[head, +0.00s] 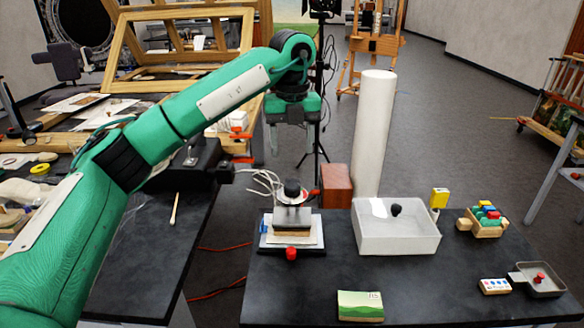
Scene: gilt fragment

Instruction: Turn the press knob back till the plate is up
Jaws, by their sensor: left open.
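The small press (292,217) stands at the left of the dark table in front of me. A dark round knob (293,188) sits on its top. Its dark plate (292,224) appears low, on or just above a tan block (298,237) over a pale base; I cannot tell whether they touch. My left gripper (292,151) is open and empty, pointing down above the press, clear of the knob. My right gripper is not in view.
A white open tray (398,240) stands right of the press, with a tall white roll (373,135) behind. A green card (360,306) lies near the front. A wooden rack (484,222) and a small grey pan (538,281) are at right. The front-left tabletop is clear.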

